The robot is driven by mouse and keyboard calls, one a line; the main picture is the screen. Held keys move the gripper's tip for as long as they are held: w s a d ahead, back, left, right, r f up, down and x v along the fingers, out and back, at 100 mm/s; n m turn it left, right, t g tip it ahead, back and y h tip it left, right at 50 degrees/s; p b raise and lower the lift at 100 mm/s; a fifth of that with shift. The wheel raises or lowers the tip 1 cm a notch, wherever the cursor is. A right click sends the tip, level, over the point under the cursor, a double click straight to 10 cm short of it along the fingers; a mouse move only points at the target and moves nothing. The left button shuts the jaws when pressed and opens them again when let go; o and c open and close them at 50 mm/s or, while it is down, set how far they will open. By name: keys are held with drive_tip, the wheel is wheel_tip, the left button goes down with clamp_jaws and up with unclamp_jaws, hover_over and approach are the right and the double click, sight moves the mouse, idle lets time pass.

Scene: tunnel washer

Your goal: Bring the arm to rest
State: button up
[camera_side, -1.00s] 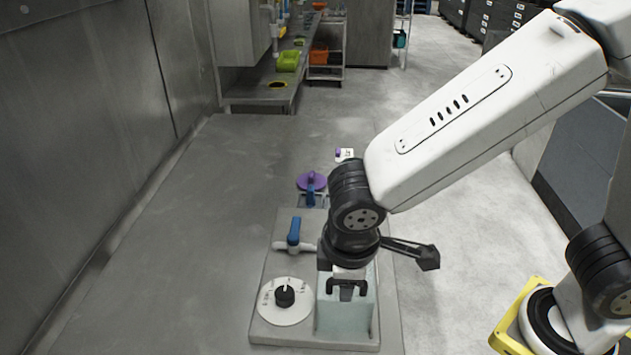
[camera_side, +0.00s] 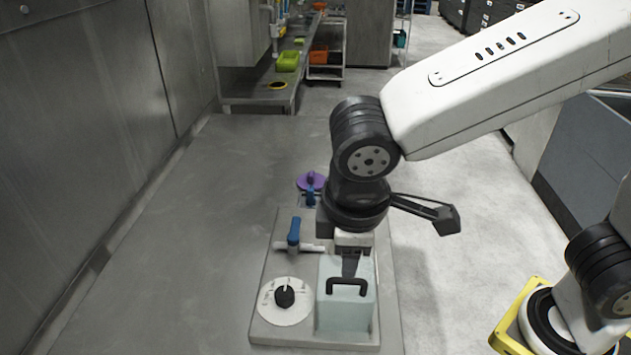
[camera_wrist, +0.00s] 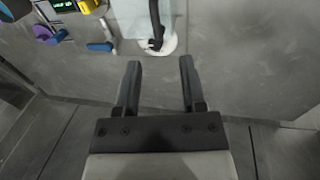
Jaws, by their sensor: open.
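My gripper (camera_side: 351,266) is open and empty. In the side view it hangs just above and behind the black handle (camera_side: 347,281) of a pale, see-through box (camera_side: 343,312). The fingers are partly hidden there, and I cannot tell the exact gap to the handle. In the wrist view the two fingers of my gripper (camera_wrist: 160,64) stand well apart with bare grey surface between them. The black handle shows beyond their tips (camera_wrist: 155,22), with the pale box (camera_wrist: 130,18) around it.
On the grey plate, a white dial with a black knob (camera_side: 285,295) sits left of the box. A blue-handled valve (camera_side: 294,232) stands behind it. A purple disc (camera_side: 311,181) lies farther back. The grey bench (camera_side: 190,220) is clear to the left.

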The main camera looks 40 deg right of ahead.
drive_tip(key=w+d+f+m, duration=0.1)
drive_tip(key=d+f+m, duration=0.2)
drive_tip(key=d, duration=0.4)
drive_tip(key=w+d+f+m+y, duration=0.1)
drive_tip(key=d+f+m, duration=0.2)
drive_tip(key=d, duration=0.4)
drive_tip(key=d+f+m+t, duration=0.1)
drive_tip(key=d+f+m, duration=0.2)
drive_tip(key=d+f, duration=0.2)
drive_tip(key=shift+w+d+f+y, duration=0.3)
drive_tip(key=shift+w+d+f, duration=0.1)
drive_tip(key=shift+d, duration=0.5)
